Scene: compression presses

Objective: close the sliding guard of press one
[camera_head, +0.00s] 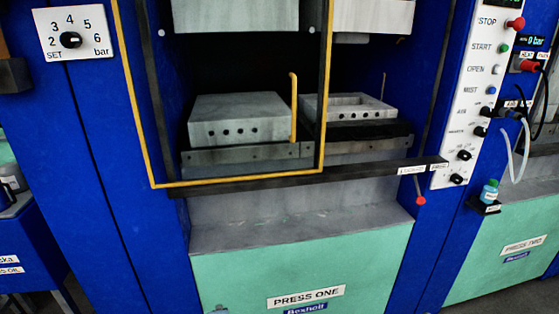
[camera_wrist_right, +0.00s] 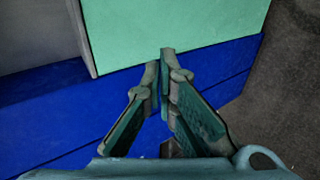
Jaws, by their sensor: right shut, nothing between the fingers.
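Press one's sliding guard (camera_head: 153,160) has a yellow-edged frame and stands across the left part of the press opening. Its right edge is near the middle of the opening, and the right part is uncovered. A yellow upright handle (camera_head: 293,108) shows just inside that edge. The dark bottom rail (camera_head: 350,174) runs right to small labels on the blue post. My right gripper (camera_wrist_right: 165,55) is shut and empty in the right wrist view, in front of the green lower panel (camera_wrist_right: 180,30). A small grey-green bit at the head view's bottom edge may be its tip. My left gripper is not seen.
Two grey blocks (camera_head: 240,118) sit on the press bed inside. A lever with a red knob (camera_head: 420,200) hangs below the rail's right end. A white control panel (camera_head: 477,100) is on the right post. A small bottle (camera_head: 490,190) stands on a bracket farther right.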

